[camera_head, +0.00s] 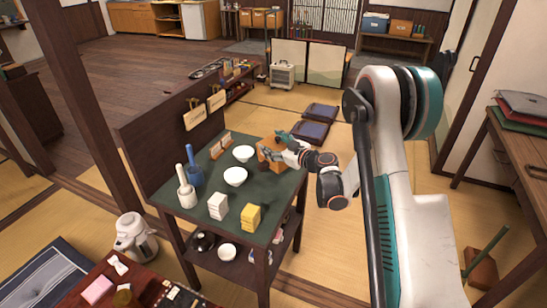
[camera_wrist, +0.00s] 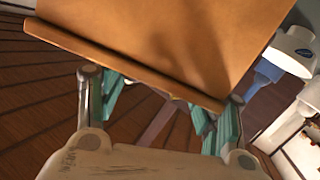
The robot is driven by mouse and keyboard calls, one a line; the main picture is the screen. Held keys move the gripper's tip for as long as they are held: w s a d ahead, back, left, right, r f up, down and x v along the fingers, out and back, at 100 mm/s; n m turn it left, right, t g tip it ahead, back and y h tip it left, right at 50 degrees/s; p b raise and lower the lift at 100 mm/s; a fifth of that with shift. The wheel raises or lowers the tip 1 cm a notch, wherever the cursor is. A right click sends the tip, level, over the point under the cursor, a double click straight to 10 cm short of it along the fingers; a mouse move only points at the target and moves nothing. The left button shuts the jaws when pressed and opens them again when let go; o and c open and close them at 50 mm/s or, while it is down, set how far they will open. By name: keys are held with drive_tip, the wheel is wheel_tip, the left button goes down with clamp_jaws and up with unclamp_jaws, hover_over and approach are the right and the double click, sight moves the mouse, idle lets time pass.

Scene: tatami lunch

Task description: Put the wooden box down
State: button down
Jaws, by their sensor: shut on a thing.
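The wooden box (camera_head: 266,154) is orange-brown and shows at the right rear edge of the green-topped table (camera_head: 215,170). My gripper (camera_head: 284,141) reaches it from the right and is shut on it. In the wrist view the box (camera_wrist: 200,40) fills the top, with a raised lip along its near edge. The teal fingers of my gripper (camera_wrist: 160,104) meet that edge and partly disappear behind it. I cannot tell whether the box touches the tabletop or hangs just above it.
Two white bowls (camera_head: 235,176) stand left of the box. A blue bottle-like item (camera_head: 194,176), a white one (camera_head: 186,195), a white block (camera_head: 217,206) and a yellow block (camera_head: 251,217) stand nearer the front. A dark panel (camera_head: 160,150) rises along the table's left side.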

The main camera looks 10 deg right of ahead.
wheel_tip(320, 180, down, 4)
drive_tip(key=shift+f+b, duration=0.15)
drive_tip(key=shift+b, duration=0.7)
drive_tip(key=shift+c, duration=1.9)
unclamp_jaws()
drive_tip(key=shift+s+d, duration=0.15)
drive_tip(key=shift+s, duration=0.05)
drive_tip(key=p+v, duration=0.1)
drive_tip(key=v, duration=1)
drive_tip(key=shift+s, duration=0.25)
drive_tip(key=shift+d, duration=0.15)
